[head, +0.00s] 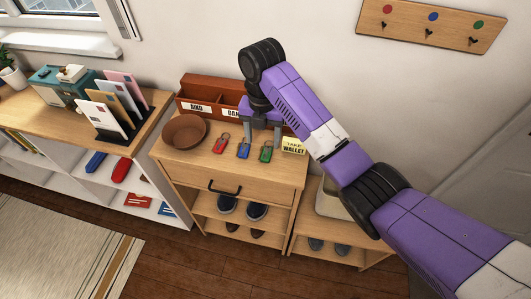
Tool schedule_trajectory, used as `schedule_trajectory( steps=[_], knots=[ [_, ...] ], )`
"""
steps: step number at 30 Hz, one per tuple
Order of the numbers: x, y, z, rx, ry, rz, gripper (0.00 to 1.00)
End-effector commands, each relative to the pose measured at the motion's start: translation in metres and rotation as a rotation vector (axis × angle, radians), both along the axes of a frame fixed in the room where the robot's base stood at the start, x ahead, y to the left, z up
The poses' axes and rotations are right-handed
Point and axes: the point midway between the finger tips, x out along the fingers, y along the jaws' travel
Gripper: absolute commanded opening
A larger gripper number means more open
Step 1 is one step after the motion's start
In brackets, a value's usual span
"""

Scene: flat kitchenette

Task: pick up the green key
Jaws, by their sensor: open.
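The green key (265,152) lies on the light wooden top of a small cabinet (228,172), at the right end of a row of keys. A blue key (243,150) lies to its left, and a red key (221,143) lies further left. My gripper (262,139) points down over the cabinet top, just behind the blue and green keys, with its fingers spread and nothing seen between them. The picture does not show clearly how high the fingertips are above the surface.
A brown bowl (184,132) stands left of the keys. A red-brown labelled box (206,97) stands behind. A yellow note (294,146) reading "TAKE WALLET" is right of the green key. A hook board (430,25) hangs on the wall. A letter rack (113,128) stands left.

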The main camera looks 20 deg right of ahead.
Motion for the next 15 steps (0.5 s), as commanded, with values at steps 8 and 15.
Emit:
schedule_trajectory(
  steps=[8,15],
  knots=[
    [-0.002,-0.003,-0.028,0.0,0.002,-0.004,0.6],
    [-0.001,-0.005,-0.06,0.0,0.0,-0.004,0.6]
  ],
)
